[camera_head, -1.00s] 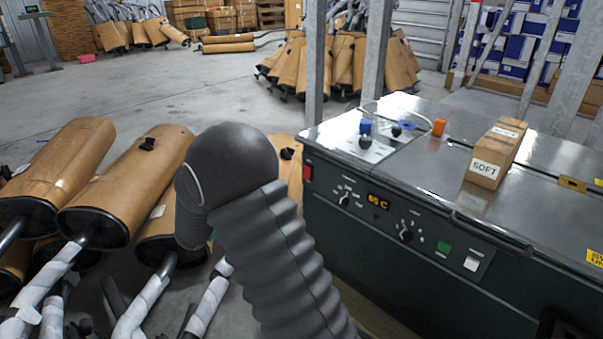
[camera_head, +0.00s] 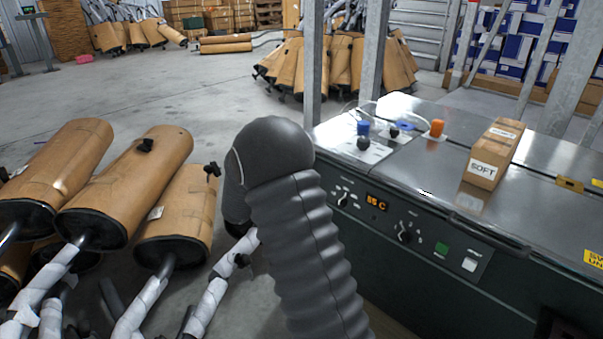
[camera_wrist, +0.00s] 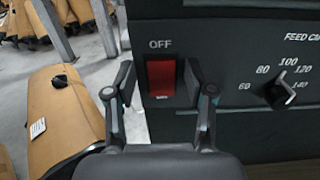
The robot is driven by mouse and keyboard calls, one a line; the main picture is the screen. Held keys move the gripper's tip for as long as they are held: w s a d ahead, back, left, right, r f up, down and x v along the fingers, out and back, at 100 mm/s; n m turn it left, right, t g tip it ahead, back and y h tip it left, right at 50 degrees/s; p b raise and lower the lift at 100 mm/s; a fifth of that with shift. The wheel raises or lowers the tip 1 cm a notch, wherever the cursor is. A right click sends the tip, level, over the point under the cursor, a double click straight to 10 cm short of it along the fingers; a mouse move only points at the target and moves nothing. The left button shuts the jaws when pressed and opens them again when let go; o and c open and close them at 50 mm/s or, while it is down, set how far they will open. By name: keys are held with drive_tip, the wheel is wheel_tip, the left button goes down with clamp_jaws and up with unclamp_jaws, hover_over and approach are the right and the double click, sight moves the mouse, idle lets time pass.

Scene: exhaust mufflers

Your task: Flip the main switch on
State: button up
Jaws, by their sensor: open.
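The main switch (camera_wrist: 161,78) is a red rocker on the dark machine front in the wrist view, with the word OFF above it. A marking below it is too small to read. My gripper (camera_wrist: 160,80) is open and empty in the wrist view, its two fingers to the left and right of the red switch. I cannot tell whether they touch the panel. In the head view my arm hides the switch and the gripper.
The dark machine panel carries a feed dial (camera_wrist: 280,92), a lit display (camera_head: 377,202), a green button (camera_head: 441,249) and a white switch (camera_head: 470,264). A SOFT box (camera_head: 494,155) stands on top. Wrapped mufflers (camera_head: 177,218) stand at left, close to my arm.

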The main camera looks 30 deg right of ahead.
drive_tip(key=shift+c, duration=0.2)
clamp_jaws()
drive_tip(key=h+b, duration=0.1)
drive_tip(key=b, duration=0.1)
drive_tip(key=t+h+b, duration=0.1)
drive_tip(key=b, duration=0.1)
drive_tip(key=shift+a+f+h+b, duration=0.2)
drive_tip(key=shift+h+b, duration=0.1)
drive_tip(key=shift+h, duration=0.1)
drive_tip(key=shift+o, duration=0.2)
unclamp_jaws()
drive_tip(key=shift+f, duration=0.1)
